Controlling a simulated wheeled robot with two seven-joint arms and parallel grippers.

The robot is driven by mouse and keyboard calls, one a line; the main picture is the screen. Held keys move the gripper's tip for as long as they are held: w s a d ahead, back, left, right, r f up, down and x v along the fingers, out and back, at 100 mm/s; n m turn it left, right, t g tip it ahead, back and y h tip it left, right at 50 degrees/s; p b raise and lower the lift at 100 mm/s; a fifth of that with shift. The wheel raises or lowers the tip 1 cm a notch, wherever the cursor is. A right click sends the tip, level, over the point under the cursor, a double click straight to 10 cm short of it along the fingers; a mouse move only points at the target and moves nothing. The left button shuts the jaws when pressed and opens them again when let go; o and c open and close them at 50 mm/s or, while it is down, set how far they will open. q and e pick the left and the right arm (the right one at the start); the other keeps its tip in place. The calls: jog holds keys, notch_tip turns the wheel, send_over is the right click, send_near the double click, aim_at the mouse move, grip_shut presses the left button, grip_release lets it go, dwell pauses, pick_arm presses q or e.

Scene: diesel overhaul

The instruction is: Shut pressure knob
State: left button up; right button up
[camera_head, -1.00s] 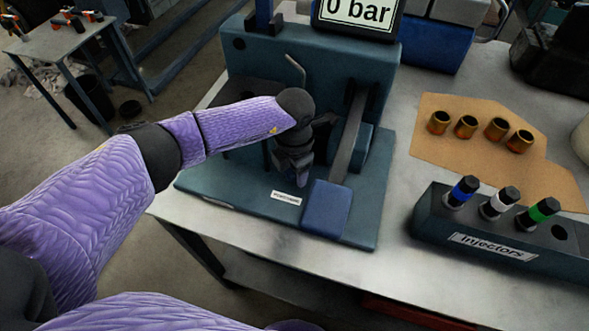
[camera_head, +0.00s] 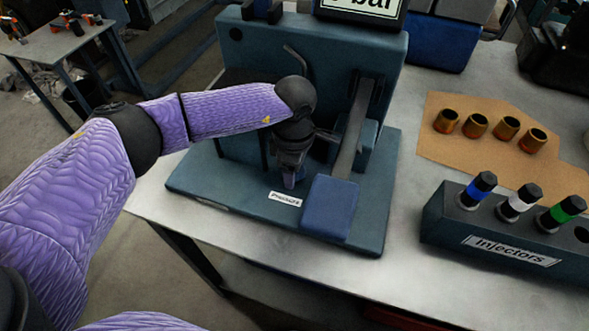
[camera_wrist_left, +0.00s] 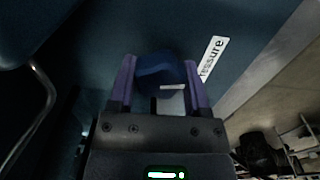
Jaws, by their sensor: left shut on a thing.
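The blue pressure knob (camera_wrist_left: 158,72) sits on the dark teal test stand, next to a white label reading "ressure" in the left wrist view. My left gripper (camera_wrist_left: 158,85) is shut on the knob, with one purple finger on each side of it. A white mark shows on the knob's near edge. In the head view my left gripper (camera_head: 289,178) points down at the stand's base (camera_head: 225,200), behind the label (camera_head: 285,199); the knob is hidden there by the gripper. My right gripper is not in view.
A lever with a blue pad (camera_head: 331,208) stands just right of my left gripper. The display (camera_head: 362,8) is cut off at the top. An injector rack (camera_head: 450,227) and brass sleeves (camera_head: 476,126) on cardboard lie to the right.

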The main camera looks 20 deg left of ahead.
pick_arm(q)
jog(key=shift+m+b, duration=0.45)
jog(key=shift+m, duration=0.65)
jog(key=o, duration=1.3)
jog(key=shift+c, duration=0.2)
